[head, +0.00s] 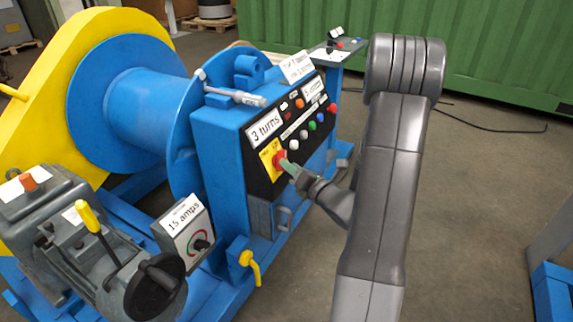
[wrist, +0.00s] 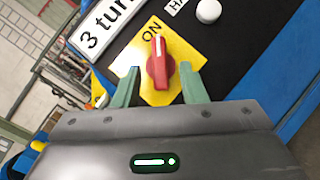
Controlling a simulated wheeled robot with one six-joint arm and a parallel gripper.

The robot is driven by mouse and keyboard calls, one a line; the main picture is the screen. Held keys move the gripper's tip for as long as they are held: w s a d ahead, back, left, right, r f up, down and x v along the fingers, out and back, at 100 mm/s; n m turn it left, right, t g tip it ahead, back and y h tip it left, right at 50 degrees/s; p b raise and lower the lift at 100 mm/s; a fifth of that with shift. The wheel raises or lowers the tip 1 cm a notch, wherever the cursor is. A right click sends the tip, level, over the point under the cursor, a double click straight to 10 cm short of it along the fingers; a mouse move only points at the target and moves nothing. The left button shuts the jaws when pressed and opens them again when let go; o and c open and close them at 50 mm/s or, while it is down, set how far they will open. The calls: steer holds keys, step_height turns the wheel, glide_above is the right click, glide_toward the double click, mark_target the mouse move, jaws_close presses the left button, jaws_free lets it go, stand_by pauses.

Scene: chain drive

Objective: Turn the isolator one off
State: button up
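The isolator is a red rotary knob (wrist: 160,68) on a yellow plate (wrist: 185,50) in the wrist view. Its white-marked end points up towards the word ON. In the head view the yellow plate (head: 266,166) sits at the lower left of the black control panel, and the knob (head: 279,158) is partly hidden by my gripper. My gripper (head: 289,167) is at the plate. In the wrist view its green fingers (wrist: 160,72) stand open, one on each side of the knob, with gaps visible between them and it. I cannot tell how deep they reach.
The black panel (head: 268,150) carries several coloured buttons and a "3 turns" label (head: 265,128). A "15 amps" dial box (head: 186,232) and a yellow-handled valve (head: 250,262) are lower left. A grey unit with a handwheel (head: 156,286) stands further left.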

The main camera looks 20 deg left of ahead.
steer(key=shift+x, duration=1.5)
steer(key=shift+c, duration=0.2)
jaws_close()
steer(key=shift+f+n+g+b, duration=0.1)
steer(key=shift+n+g+b, duration=0.2)
steer(key=shift+n+b, duration=0.15)
steer(key=n+g+b, duration=0.1)
steer(key=n+g, duration=0.3)
steer(key=n, duration=0.4)
steer(key=n+g+b, duration=0.2)
steer(key=n+g, duration=0.3)
steer(key=n, duration=0.3)
steer(key=w+n+g+y+b, duration=0.1)
steer(key=n+g+b, duration=0.1)
steer(key=n+g, duration=0.3)
steer(key=shift+n, duration=1.65)
